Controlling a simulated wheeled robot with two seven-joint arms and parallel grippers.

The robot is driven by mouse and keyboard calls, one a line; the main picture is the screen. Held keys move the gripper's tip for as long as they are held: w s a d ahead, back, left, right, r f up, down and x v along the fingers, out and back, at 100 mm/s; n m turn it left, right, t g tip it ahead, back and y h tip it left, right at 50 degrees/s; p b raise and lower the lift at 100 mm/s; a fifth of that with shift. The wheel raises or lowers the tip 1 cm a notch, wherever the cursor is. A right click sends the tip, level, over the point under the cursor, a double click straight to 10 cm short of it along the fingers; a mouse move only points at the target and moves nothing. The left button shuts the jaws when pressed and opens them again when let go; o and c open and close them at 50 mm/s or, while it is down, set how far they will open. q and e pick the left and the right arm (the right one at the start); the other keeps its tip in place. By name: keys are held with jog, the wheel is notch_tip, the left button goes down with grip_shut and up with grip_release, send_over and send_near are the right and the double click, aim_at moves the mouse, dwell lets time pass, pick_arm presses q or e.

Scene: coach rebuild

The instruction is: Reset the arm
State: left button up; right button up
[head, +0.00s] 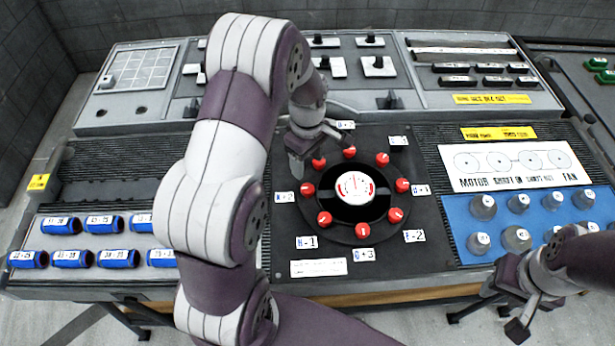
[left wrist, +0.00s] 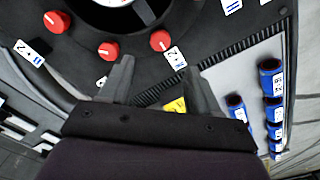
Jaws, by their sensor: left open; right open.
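My left arm reaches up over the console and bends down, with its left gripper (head: 308,148) above the upper left of the round black dial panel (head: 285,225). In the left wrist view the left gripper (left wrist: 155,85) is open, its two fingers apart with nothing between them. Red knobs (head: 324,219) ring a white-faced gauge (head: 354,188); one red knob (left wrist: 160,40) shows just beyond the fingers in the left wrist view. My right gripper (head: 507,305) hangs at the lower right, in front of the console's edge, open and apart from the controls.
Blue cylinders (head: 72,258) sit at the console's left and also show in the left wrist view (left wrist: 271,83). Grey knobs (head: 516,239) stand on a blue panel at the right. Switches (head: 379,66) line the raised back panel. Floor shows in front.

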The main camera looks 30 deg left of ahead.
pick_arm(q)
notch_tip(320, 180, up, 2)
jog(key=shift+r, duration=0.25)
jog(key=s+d+r+m, duration=0.2)
jog(key=s+d+m, duration=0.2)
jog(key=s+m, duration=0.3)
jog(key=s+d+r+m+t, duration=0.1)
jog(key=s+d+m, duration=0.3)
jog(key=s+m, duration=0.2)
jog(key=m, duration=0.2)
jog(key=shift+s+r+m, duration=0.3)
jog(key=shift+s+r, duration=0.05)
jog(key=shift+s+d, duration=0.1)
